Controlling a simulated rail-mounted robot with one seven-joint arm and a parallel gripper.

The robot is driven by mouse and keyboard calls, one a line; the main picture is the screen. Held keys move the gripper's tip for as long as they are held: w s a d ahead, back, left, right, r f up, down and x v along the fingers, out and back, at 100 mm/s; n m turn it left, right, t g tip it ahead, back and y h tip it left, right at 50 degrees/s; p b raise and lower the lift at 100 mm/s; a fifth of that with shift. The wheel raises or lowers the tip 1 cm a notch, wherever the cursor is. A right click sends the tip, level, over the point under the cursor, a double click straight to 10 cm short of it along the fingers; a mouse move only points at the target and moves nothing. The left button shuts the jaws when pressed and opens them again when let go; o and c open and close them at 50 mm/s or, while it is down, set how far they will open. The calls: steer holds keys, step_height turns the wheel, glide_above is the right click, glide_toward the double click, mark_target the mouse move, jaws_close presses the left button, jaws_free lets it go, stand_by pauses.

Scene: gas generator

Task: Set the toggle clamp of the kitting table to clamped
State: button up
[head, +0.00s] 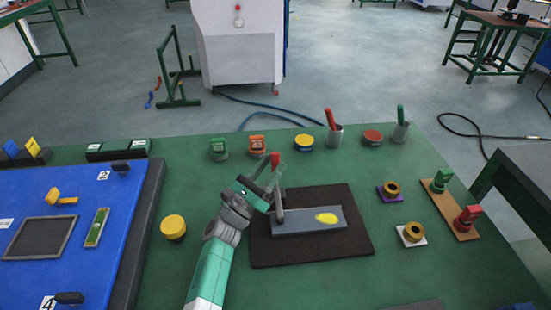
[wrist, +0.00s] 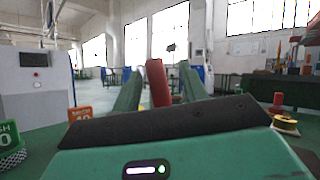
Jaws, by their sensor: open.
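The toggle clamp shows a red handle tip (head: 275,159) standing upright and a dark metal body (head: 280,208) below it. It is mounted at the left end of a grey plate (head: 300,221) with a yellow patch, on a dark mat (head: 345,252) on the green kitting table (head: 440,260). My gripper (head: 268,174) is at the red handle, its fingers around or beside it. In the wrist view the red handle (wrist: 157,82) stands between my two green fingers (wrist: 158,92), with gaps seen at both sides. My gripper is open. The clamp's lower part is partly hidden by my gripper.
Yellow, green and orange round items, and cups (head: 334,137) with red and green handles line the table's back edge. A blue board (head: 100,270) lies left, a yellow-topped cylinder (head: 173,226) beside it. Ring parts (head: 411,236) and a brown stand (head: 450,212) are right.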

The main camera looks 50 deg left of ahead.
steer(key=s+d+p, duration=0.2)
steer(key=s+p, duration=0.1)
steer(key=s, duration=0.8)
steer(key=shift+p, duration=0.35)
steer(key=shift+w, duration=0.1)
